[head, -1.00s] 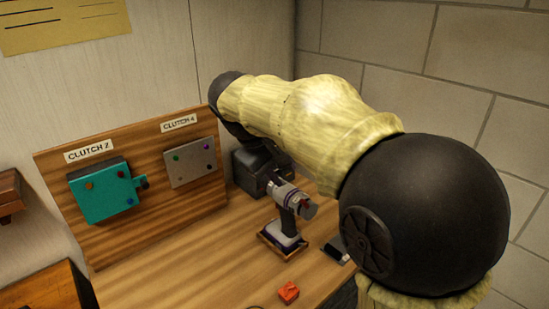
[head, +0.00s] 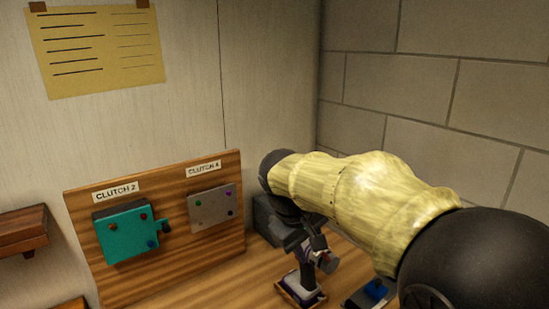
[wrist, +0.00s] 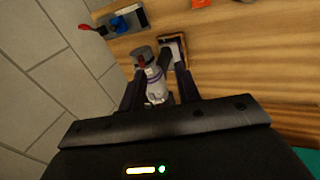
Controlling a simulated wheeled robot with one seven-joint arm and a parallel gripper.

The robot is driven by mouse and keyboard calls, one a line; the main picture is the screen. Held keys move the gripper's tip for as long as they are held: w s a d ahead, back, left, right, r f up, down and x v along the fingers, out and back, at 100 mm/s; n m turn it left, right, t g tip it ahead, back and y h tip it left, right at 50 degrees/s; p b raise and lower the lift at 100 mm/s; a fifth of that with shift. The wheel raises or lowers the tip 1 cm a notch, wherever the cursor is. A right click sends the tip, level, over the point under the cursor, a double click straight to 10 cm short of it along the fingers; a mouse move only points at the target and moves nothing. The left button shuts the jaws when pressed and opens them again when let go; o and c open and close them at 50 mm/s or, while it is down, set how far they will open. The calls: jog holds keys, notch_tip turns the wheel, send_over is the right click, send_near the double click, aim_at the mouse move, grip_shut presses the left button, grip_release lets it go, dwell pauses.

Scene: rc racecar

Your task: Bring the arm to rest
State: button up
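My arm reaches across the head view from the lower right, with its wrist bent down towards the bench. My gripper (head: 308,236) is just at the upper part of a grey and purple power drill (head: 306,284), partly covering it. In the wrist view, my gripper (wrist: 152,64) has its two dark fingers apart, with the drill (wrist: 155,88) showing between or just beyond them. Whether the fingers touch it I cannot tell. The drill stands upright in a small wooden holder (head: 284,290) on the bench.
A wooden board (head: 170,268) with a teal box (head: 124,236) and a grey plate (head: 212,209) stands left of my gripper. A holder with a blue item (head: 375,289) is right of the drill. The brick wall (head: 430,100) is close on the right.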

jog(key=s+d+f+m+y, duration=0.1)
jog(key=s+d+f+m, duration=0.2)
jog(key=s+f, duration=0.3)
jog(key=s+d+f+m+y, duration=0.2)
jog(key=s+f, duration=0.4)
jog(key=f, duration=0.5)
jog(key=shift+s+d+f+m+p, duration=0.3)
jog(key=shift+d+m, duration=0.4)
jog(key=shift+d, duration=0.55)
jog(key=shift+w+a, duration=0.1)
jog(key=shift+w, duration=0.05)
